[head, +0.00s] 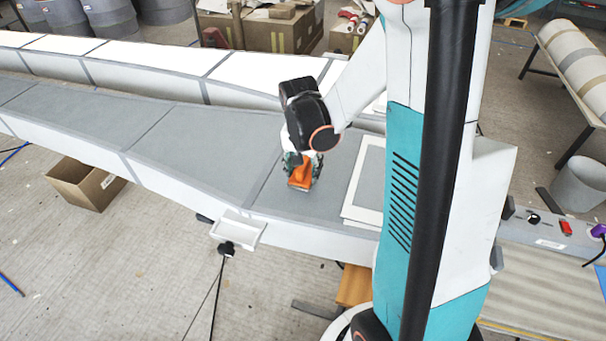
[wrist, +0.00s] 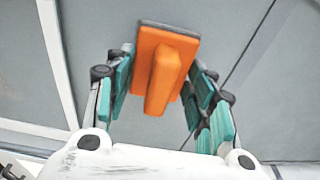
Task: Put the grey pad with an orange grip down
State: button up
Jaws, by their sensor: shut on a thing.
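The grey pad with an orange grip (head: 301,180) shows under my gripper in the head view, at the grey mould surface (head: 200,142). In the wrist view the pad (wrist: 160,68) has its orange grip facing the camera and a thin grey edge at the top. My gripper (wrist: 160,88) has a teal finger on each side of the orange part and is shut on it. In the head view my gripper (head: 302,160) points down. I cannot tell whether the pad touches the surface.
White sheets (head: 366,185) lie on the mould to the right of my gripper. A small white tray (head: 238,228) is fixed at the mould's front edge. A cardboard box (head: 86,184) stands on the floor at left. The grey surface left of my gripper is clear.

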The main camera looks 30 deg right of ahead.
aim_at(301, 167)
jog(key=shift+f, duration=1.1)
jog(key=shift+f+b, duration=0.2)
jog(key=shift+b, duration=0.15)
jog(key=o, duration=1)
jog(key=shift+o, duration=0.2)
jog(key=shift+r, duration=0.15)
jog(key=r+p, duration=0.1)
jog(key=r, duration=0.3)
jog(key=r+p, duration=0.1)
jog(key=r, duration=0.3)
jog(key=a+r+p, duration=0.1)
jog(key=r, duration=0.3)
jog(key=shift+s, duration=0.4)
